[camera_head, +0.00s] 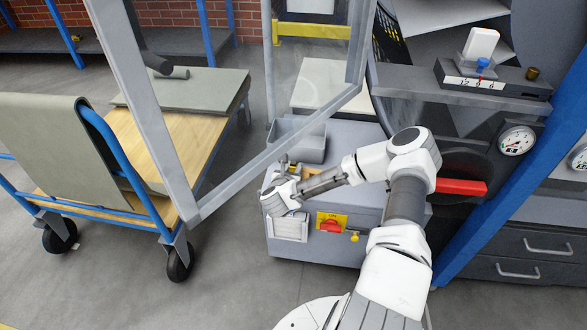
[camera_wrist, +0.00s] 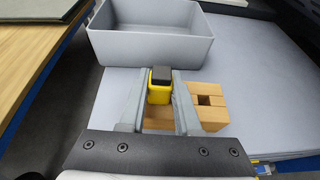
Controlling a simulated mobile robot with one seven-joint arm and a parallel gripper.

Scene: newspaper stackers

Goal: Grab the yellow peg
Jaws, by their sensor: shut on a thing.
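The yellow peg (camera_wrist: 160,95) with a black top is between the two fingers of my gripper (camera_wrist: 161,84) in the wrist view. The fingers are shut on it, one on each side. Light wood (camera_wrist: 158,122) shows just below the peg, and I cannot tell whether the peg touches it. A wooden block (camera_wrist: 209,117) with a square hole in its top sits just right of the gripper. In the head view, my gripper is over the grey cabinet (camera_head: 318,252), partly hidden by my wrist, and the peg is too small to make out clearly.
A grey open bin (camera_wrist: 152,38) stands just beyond the peg, on the cabinet top. A glass door frame (camera_head: 150,110) hangs open left of my arm. A cart (camera_head: 118,217) stands at the left. A blue post (camera_head: 495,190) and a gauge (camera_head: 517,141) are at the right.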

